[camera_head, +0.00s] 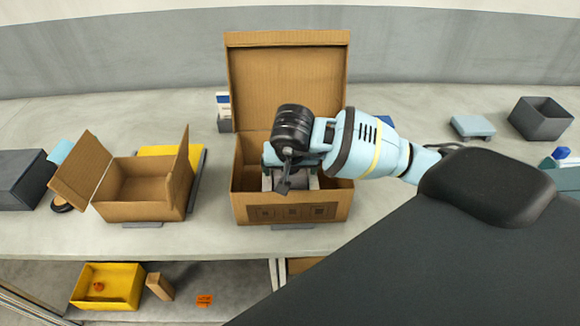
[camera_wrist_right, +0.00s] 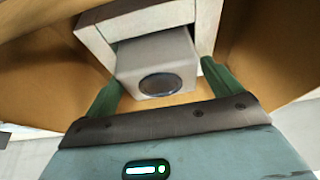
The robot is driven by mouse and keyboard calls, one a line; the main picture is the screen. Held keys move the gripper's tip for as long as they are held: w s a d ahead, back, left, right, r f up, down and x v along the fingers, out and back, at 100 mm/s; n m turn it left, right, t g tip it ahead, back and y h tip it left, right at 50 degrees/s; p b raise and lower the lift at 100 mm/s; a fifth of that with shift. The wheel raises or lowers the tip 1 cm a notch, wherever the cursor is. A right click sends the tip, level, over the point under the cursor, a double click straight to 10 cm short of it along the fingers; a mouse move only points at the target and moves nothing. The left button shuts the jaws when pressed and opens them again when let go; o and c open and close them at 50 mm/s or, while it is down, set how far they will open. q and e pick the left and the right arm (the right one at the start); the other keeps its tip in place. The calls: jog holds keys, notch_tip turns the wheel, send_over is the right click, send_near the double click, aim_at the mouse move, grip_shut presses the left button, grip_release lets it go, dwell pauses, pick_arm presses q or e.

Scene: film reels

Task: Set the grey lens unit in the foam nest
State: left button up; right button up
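The grey lens unit (camera_wrist_right: 158,59) is a pale block with a dark round lens, inside the open cardboard box (camera_head: 243,207). My right gripper (camera_wrist_right: 162,80) reaches down into the box with one green finger on each side of the unit. Both fingertips appear to touch its sides, so it looks shut on it. The pale foam nest (camera_wrist_right: 96,38) frames the unit's far end in the wrist view. Whether the unit is fully seated cannot be seen. My right wrist covers much of the nest in the head view. My left gripper is not in view.
A smaller open carton (camera_head: 140,211) stands to the left, in front of a yellow thing (camera_head: 157,151). The big box's lid (camera_head: 287,85) stands up behind my wrist. A dark grey bin (camera_head: 541,118) is far right. Below is a yellow bin (camera_head: 106,289).

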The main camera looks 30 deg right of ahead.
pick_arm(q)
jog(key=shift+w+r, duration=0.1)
pick_arm(e)
jog(key=shift+r, duration=0.15)
jog(key=shift+r, duration=0.3)
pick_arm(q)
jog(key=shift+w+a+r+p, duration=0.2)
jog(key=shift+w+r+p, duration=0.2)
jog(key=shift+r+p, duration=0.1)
pick_arm(e)
jog(key=shift+v, duration=5.8)
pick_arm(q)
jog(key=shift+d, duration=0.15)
pick_arm(e)
jog(key=shift+f, duration=0.1)
